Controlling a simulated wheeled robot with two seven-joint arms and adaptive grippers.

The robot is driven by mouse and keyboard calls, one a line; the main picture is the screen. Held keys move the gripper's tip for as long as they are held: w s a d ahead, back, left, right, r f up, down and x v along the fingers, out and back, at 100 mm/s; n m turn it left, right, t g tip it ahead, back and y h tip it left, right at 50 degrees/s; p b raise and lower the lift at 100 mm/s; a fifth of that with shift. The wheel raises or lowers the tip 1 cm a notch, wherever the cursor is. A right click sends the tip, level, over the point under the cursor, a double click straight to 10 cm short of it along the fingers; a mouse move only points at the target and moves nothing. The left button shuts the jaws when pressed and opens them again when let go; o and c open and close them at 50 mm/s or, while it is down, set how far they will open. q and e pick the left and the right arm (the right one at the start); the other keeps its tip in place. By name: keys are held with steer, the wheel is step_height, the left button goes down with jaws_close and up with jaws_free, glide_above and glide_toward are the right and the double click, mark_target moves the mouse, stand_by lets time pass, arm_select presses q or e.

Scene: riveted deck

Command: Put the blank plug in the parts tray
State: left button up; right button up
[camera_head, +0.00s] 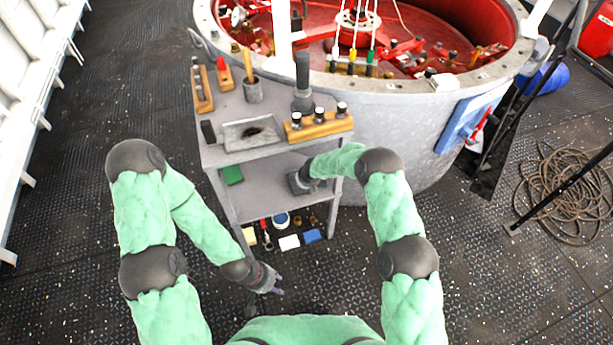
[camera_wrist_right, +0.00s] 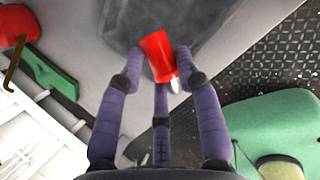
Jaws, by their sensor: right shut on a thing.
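In the head view, my right gripper (camera_head: 300,182) is at the cart's middle shelf, and its fingers are hard to make out there. In the right wrist view, its purple fingers (camera_wrist_right: 160,75) are shut on a red piece (camera_wrist_right: 158,55) with a pale metal tip. I cannot tell if this is the blank plug. A dark grey, blotchy flat area (camera_wrist_right: 135,22) lies behind it. A shallow grey tray (camera_head: 231,146) with a dark patch inside, likely the parts tray, sits on the cart top.
The cart top (camera_head: 215,156) carries wooden blocks, a cup (camera_head: 253,92) and a dark upright cylinder (camera_head: 303,72). A green item (camera_head: 232,175) is on the middle shelf. Several small items lie below. A large round vessel (camera_head: 420,130) stands close behind; coiled rope (camera_head: 565,190) lies far right.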

steer(key=w, duration=0.1)
steer(key=w+d, duration=0.1)
steer(key=w, duration=0.1)
steer(key=shift+w+f, duration=0.15)
steer(key=shift+w+d+b, duration=0.15)
steer(key=shift+w+b, duration=0.5)
steer(key=shift+w, duration=0.05)
steer(key=shift+f+b, duration=0.4)
steer(key=shift+f, duration=1.35)
steer(key=shift+r, duration=0.1)
steer(key=o, duration=1.1)
steer(key=shift+o, duration=0.2)
